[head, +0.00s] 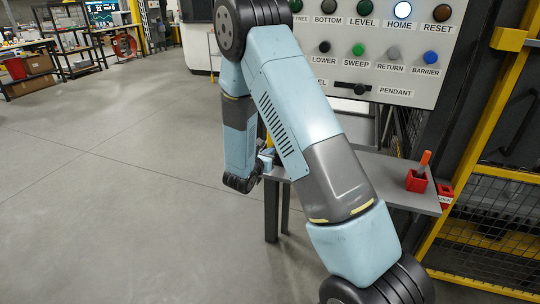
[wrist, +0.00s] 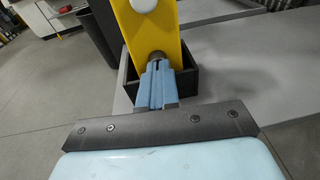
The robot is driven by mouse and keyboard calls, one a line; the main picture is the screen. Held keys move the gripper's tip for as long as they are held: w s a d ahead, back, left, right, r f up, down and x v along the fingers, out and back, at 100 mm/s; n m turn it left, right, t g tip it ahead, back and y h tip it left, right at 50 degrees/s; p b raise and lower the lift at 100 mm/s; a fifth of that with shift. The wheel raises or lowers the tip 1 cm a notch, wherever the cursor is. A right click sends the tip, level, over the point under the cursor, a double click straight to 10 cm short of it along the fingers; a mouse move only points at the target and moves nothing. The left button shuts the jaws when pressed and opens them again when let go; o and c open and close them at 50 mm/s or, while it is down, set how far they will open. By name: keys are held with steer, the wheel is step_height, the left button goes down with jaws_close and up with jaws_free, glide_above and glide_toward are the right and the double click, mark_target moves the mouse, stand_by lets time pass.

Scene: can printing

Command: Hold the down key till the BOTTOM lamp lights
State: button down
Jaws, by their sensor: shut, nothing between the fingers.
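The yellow pendant (wrist: 150,28) stands in a dark open-topped box (wrist: 190,80) in the wrist view. It has a white round button (wrist: 145,5) high up and a dark round part (wrist: 157,57) lower down; no key label is readable. My gripper (wrist: 157,68) is shut and empty, its pale blue fingertips at the dark part; whether they touch it I cannot tell. In the head view my gripper (head: 266,160) is at the shelf's left end, with the pendant mostly hidden by my arm. The BOTTOM lamp (head: 328,5) is dark on the white panel (head: 425,60).
The HOME lamp (head: 402,9) glows white. A panel switch (head: 360,90) sits beside the word PENDANT. The grey shelf (head: 375,170) carries a red block (head: 416,182) with an orange-handled item. A yellow-framed mesh fence (head: 490,215) stands right. The floor at left is clear.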

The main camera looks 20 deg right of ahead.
steer(key=v, duration=1.4)
steer(key=shift+w+a+f, duration=0.1)
steer(key=shift+w+a, duration=0.05)
steer(key=shift+w, duration=0.05)
stand_by(0.6)
steer(key=s+d+r+m+g, duration=1.1)
steer(key=s+d+r+m, duration=0.3)
steer(key=d+r+m, duration=0.15)
steer(key=s+a+r+m+t+y, duration=0.2)
steer(key=s+a+r+m+y, duration=0.1)
steer(key=s+r+m+y, duration=0.2)
steer(key=s+a+r+m+t+y, duration=0.2)
steer(key=s+r+m+y, duration=0.3)
steer(key=s, duration=0.4)
steer(key=shift+s+a+r+m+y, duration=0.25)
steer(key=shift+a+r+m+y, duration=0.25)
steer(key=shift+m, duration=0.65)
